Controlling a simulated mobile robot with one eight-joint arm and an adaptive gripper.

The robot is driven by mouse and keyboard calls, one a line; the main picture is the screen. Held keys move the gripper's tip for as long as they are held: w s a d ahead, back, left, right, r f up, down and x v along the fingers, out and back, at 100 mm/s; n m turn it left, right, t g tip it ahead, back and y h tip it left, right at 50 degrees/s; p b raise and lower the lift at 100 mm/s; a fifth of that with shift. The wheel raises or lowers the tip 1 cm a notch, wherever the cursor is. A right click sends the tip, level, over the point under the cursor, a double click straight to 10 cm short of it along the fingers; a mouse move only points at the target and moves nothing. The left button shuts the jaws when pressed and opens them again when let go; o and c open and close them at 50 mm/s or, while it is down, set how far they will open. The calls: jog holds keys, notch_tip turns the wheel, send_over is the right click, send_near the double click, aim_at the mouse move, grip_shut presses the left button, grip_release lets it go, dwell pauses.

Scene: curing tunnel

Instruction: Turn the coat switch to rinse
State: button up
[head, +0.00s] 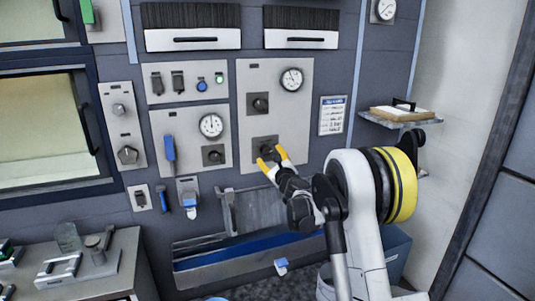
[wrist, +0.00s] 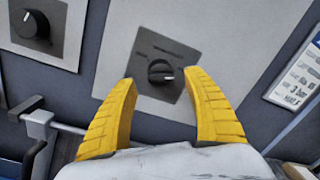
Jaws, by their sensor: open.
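A black rotary switch (wrist: 160,72) sits on a dark square plate (wrist: 163,55) in the wrist view, its white pointer mark toward the right. Its small labels are too blurred to read, so I cannot tell whether it is the coat switch. My gripper (wrist: 162,78) is open, with yellow fingers to the left and right of this switch, apart from it and empty. In the head view my gripper (head: 272,157) is in front of the switch plate (head: 257,141) at the bottom of the right-hand light panel (head: 246,90), hiding part of the switch.
Another knob (head: 259,103) and a round gauge (head: 292,79) are above on the same panel. A knob (head: 213,155) and a blue lever (head: 169,150) are on the panel to the left. A shelf (head: 402,119) juts out at the right.

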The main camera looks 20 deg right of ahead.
jog(key=s, duration=0.8)
jog(key=shift+a+f, duration=0.2)
jog(key=shift+a, duration=0.05)
jog(key=s+a+r+n+g+y, duration=0.2)
jog(key=s+a+r+n+y, duration=0.1)
jog(key=s+a+n, duration=0.55)
jog(key=s+a+r+n+g+y, duration=0.3)
jog(key=s+a+n, duration=0.5)
jog(key=a, duration=0.1)
jog(key=s+d+f+n+g+h, duration=0.1)
jog(key=s+f+n+g, duration=0.1)
jog(key=s, duration=0.7)
jog(key=s+d+f+n+g+h, duration=0.1)
jog(key=s+f+n+g+h, duration=0.1)
jog(key=s+f+n, duration=0.3)
jog(key=s+f+n+g+h, duration=0.2)
jog(key=s+f+n, duration=0.2)
jog(key=s, duration=0.9)
jog(key=shift+s+d+f+n+g, duration=0.3)
jog(key=shift+d+n, duration=0.1)
jog(key=shift+n, duration=0.85)
